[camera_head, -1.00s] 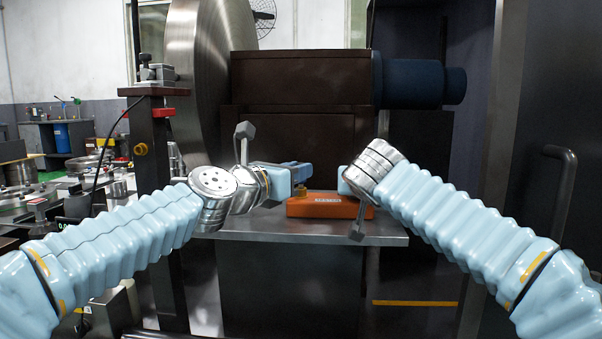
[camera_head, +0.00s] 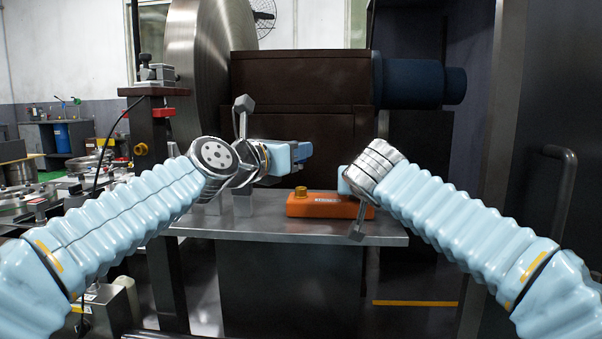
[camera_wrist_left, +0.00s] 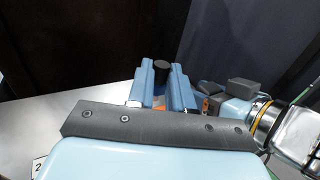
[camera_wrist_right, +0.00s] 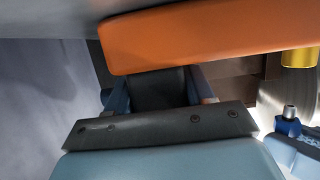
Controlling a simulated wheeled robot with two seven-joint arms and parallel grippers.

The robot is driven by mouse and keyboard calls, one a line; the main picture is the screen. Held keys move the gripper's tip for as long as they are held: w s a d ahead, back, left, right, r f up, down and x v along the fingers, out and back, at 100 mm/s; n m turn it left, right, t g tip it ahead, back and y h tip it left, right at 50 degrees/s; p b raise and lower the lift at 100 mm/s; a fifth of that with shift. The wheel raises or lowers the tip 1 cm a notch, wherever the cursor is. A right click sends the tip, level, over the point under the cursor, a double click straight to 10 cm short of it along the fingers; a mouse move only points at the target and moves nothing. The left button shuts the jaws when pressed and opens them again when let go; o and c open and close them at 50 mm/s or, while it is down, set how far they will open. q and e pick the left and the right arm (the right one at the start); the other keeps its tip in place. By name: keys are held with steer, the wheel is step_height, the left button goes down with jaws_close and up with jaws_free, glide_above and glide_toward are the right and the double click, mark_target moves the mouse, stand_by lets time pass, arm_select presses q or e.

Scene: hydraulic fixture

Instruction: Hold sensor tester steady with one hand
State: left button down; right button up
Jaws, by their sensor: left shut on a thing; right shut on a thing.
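The orange sensor tester (camera_head: 325,211) lies on the grey metal table, with a brass fitting (camera_head: 301,191) upright near its left end. My right gripper (camera_head: 345,182) is at the tester's right part, shut on it. In the right wrist view a dark part (camera_wrist_right: 158,88) sits between its fingers beside the orange body (camera_wrist_right: 200,35). My left gripper (camera_head: 301,151) is shut on a blue sensor with a black top (camera_wrist_left: 161,70), held above the fitting. In the right wrist view the sensor's silver end (camera_wrist_right: 289,110) is apart from the brass fitting (camera_wrist_right: 299,57).
The metal table (camera_head: 250,229) is bare in front of the tester. A big brown machine (camera_head: 300,80) with a dark blue cylinder (camera_head: 420,82) stands behind it. A post (camera_head: 155,150) stands at the left, and a dark panel with a handle (camera_head: 560,190) at the right.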

steer(key=o, duration=1.4)
steer(key=shift+c, duration=0.2)
steer(key=shift+s, duration=0.1)
